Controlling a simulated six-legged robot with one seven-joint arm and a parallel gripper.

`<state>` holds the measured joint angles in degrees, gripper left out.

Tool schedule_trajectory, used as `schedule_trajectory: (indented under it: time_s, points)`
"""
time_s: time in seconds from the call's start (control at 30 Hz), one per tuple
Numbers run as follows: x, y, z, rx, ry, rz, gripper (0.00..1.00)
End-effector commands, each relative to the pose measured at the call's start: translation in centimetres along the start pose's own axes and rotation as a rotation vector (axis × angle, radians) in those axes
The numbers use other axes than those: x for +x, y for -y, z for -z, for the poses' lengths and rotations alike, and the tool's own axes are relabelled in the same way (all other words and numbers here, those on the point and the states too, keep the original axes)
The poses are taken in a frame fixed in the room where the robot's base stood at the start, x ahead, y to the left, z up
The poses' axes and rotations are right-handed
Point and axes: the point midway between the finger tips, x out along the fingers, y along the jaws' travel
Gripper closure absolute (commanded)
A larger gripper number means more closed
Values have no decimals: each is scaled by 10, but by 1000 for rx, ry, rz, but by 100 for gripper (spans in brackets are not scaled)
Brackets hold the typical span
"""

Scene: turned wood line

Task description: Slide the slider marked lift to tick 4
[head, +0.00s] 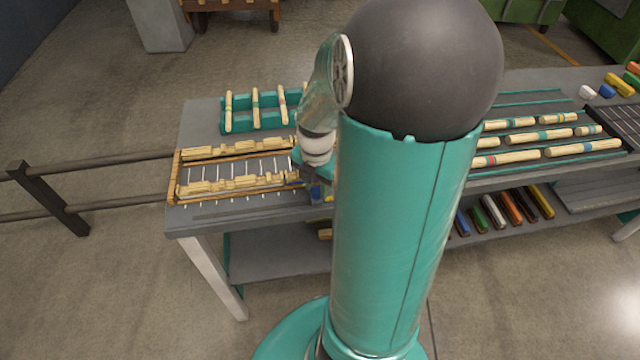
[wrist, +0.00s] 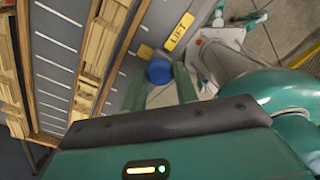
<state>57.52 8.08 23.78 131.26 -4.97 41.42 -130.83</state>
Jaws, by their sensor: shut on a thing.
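The yellow plate marked LIFT (wrist: 180,30) shows at the top of the wrist view, near the table edge. Just below it is a round blue knob (wrist: 159,70), which lies between the two teal fingers of my gripper (wrist: 160,88). My gripper is shut on this knob. In the head view my gripper (head: 316,178) is at the front edge of the bench, right of the ticked board, and a bit of blue (head: 318,193) shows under it. My arm hides much of the slider there. I cannot read which tick the knob is at.
A grey board with white tick lines (head: 240,170) and notched wooden strips (head: 235,186) lies left of my gripper. A teal rack (head: 240,124) with pale turned rods stands behind. More rods (head: 505,158) lie to the right. Coloured blocks (head: 512,208) sit on the lower shelf.

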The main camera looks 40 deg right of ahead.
Motion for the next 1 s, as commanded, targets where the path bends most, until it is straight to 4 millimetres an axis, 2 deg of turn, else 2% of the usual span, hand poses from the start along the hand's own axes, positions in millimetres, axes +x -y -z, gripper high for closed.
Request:
schedule_trajectory:
  time_s: [0.17,0.5,0.7,0.83,1.0]
  points:
    - [0,-22,23,-8,-1,-1,100]
    - [0,-90,92,-10,-3,0,100]
    - [1,-125,126,-7,-2,0,100]
    - [0,-139,141,-5,-2,1,100]
    - [0,-149,150,-2,-1,1,100]
